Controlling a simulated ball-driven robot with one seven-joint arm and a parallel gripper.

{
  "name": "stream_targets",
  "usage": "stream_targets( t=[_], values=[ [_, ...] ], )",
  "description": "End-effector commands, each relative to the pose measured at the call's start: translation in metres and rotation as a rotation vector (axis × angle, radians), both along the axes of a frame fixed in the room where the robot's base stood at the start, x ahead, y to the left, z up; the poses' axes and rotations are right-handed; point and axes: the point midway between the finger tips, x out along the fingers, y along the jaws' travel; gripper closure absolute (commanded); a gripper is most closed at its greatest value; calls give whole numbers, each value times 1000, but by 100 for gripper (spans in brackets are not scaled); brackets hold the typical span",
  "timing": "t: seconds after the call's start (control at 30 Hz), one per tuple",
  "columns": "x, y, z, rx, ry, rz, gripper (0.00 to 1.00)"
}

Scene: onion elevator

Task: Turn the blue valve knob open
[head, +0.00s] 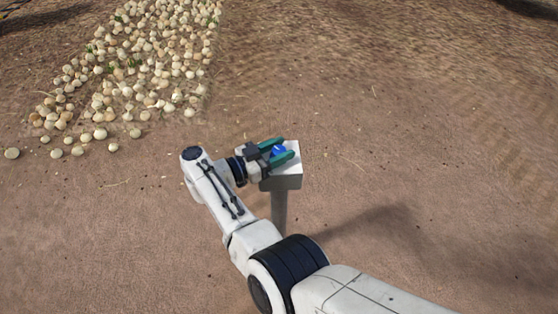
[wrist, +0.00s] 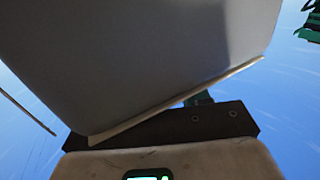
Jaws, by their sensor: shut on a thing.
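The blue valve knob (head: 278,150) sits on a pale grey box (head: 284,183) on top of a grey post (head: 279,210), just right of the middle in the head view. My gripper (head: 287,148) reaches the knob from the left. Its two green fingers lie on either side of the knob and are shut on it. In the wrist view a large grey surface, apparently the box (wrist: 150,60), fills most of the picture. The dark gripper body (wrist: 170,127) shows below it. The knob and the fingertips are hidden there, and the knob's turn angle cannot be read.
Many pale onions (head: 150,60) lie on the ground at the upper left, with several loose ones at the near edge. The brown ground (head: 400,150) right of the post is clear. A dark green thing (wrist: 312,25) shows at the wrist view's upper right corner.

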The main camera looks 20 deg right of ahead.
Motion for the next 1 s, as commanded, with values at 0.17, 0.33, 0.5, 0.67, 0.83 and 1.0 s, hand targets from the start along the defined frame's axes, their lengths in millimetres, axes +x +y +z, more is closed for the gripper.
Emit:
stream_targets(
  t=[0.17, 0.33, 0.5, 0.67, 0.83, 1.0],
  values=[
    [2, 1, -5, 1, -6, -83, 85],
    [2, 0, -3, 0, -5, -145, 85],
    [2, 1, -1, -2, -4, -182, 85],
    [1, 1, 1, 0, -4, -200, 85],
    [1, 1, 2, 0, -4, -205, 84],
    [1, 1, 3, 0, -4, -205, 85]
  ],
)
